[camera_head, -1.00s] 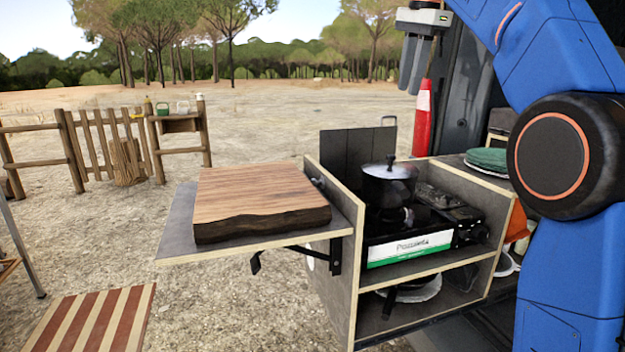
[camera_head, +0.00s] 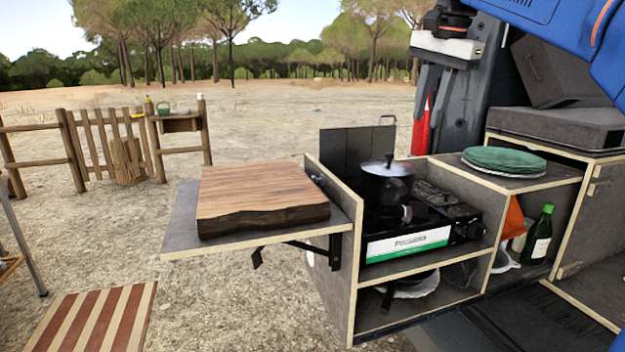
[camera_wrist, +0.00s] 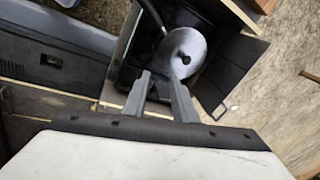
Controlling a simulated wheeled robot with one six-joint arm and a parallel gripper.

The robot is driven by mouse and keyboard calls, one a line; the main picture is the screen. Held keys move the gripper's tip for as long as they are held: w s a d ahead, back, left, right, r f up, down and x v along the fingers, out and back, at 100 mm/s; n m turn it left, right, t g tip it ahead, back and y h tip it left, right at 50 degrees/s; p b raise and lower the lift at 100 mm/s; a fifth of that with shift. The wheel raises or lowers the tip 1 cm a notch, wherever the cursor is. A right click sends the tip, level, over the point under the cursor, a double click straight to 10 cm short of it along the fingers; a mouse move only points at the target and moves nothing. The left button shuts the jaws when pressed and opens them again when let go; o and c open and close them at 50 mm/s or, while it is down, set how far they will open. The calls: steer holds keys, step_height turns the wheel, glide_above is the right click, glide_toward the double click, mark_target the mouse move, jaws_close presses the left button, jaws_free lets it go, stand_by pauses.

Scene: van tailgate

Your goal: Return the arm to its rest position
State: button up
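My gripper (camera_head: 430,118) hangs fingers-down at the upper right in the head view, below a white and black wrist part. Its two grey fingers stand apart with nothing between them. In the wrist view the gripper (camera_wrist: 158,75) also shows its fingers apart and empty, above the stove area. Most of the arm is out of view.
A lidded black pot (camera_head: 387,185) stands on the camping stove (camera_head: 407,244) in the kitchen box. A wooden board (camera_head: 262,198) lies on the side shelf. Green plates (camera_head: 504,159), a bottle (camera_head: 538,236) and a grey case (camera_head: 560,128) are at right. A red extinguisher (camera_head: 421,135) stands behind my gripper.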

steer(key=s+d+f+n, duration=0.1)
steer(key=s+f+n, duration=0.2)
steer(key=s+f, duration=0.6)
steer(key=s+d+f+n+t, duration=0.1)
steer(key=s+f+n, duration=0.3)
steer(key=s+f, duration=0.6)
steer(key=s+d+f+n, duration=0.2)
steer(key=s+f, duration=0.7)
steer(key=f, duration=1.1)
steer(key=shift+s+d+n+t+h, duration=0.2)
steer(key=shift+d+n+t+h, duration=0.15)
steer(key=shift+n, duration=0.55)
